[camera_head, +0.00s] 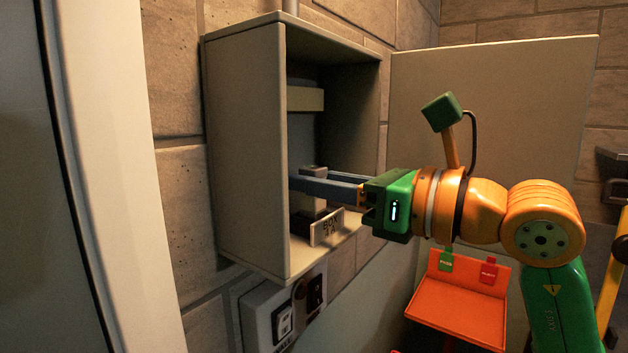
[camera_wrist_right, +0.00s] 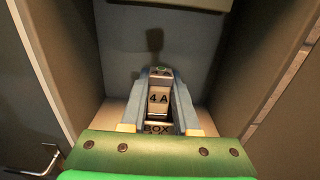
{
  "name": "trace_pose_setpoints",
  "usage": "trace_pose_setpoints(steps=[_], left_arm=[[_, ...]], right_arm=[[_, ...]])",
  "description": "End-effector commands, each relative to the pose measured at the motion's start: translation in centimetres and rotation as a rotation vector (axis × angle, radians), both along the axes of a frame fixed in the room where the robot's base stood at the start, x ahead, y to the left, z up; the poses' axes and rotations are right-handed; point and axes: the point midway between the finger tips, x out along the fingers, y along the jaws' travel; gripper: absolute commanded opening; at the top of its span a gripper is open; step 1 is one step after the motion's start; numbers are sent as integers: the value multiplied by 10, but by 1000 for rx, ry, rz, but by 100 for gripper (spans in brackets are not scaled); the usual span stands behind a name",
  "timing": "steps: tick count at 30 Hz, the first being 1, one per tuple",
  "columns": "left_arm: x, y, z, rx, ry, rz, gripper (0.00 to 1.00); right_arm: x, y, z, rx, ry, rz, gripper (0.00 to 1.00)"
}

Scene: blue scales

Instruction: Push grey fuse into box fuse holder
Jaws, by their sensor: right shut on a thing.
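The grey fuse (camera_head: 313,170) is inside the open wall box, its top showing just above my right gripper's fingers. In the wrist view the fuse (camera_wrist_right: 158,99) carries a "4 A" label and sits between the two fingers. My right gripper (camera_head: 302,184) reaches in from the right and is shut on the fuse. The box fuse holder (camera_head: 312,207) is low in the box, directly below the fuse, with a tilted "BOX" label plate (camera_head: 327,228) in front. The fingers partly hide where fuse and holder meet, so I cannot tell how deep the fuse sits. My left gripper is not in view.
The wall box (camera_head: 243,150) has side walls close around the fingers and a pale block (camera_head: 305,98) higher inside. Its open door (camera_head: 490,100) stands behind my right arm. A wall switch (camera_head: 283,322) is below the box. An orange tray (camera_head: 460,305) with green and red tags is lower right.

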Motion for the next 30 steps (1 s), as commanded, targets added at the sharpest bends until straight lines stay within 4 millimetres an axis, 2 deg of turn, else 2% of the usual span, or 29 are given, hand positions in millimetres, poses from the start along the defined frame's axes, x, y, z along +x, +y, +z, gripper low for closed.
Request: trace_pose_setpoints(steps=[14,30], left_arm=[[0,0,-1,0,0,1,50],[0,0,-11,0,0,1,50]], right_arm=[[0,0,0,-1,1,0,0],[0,0,-11,0,0,0,0]])
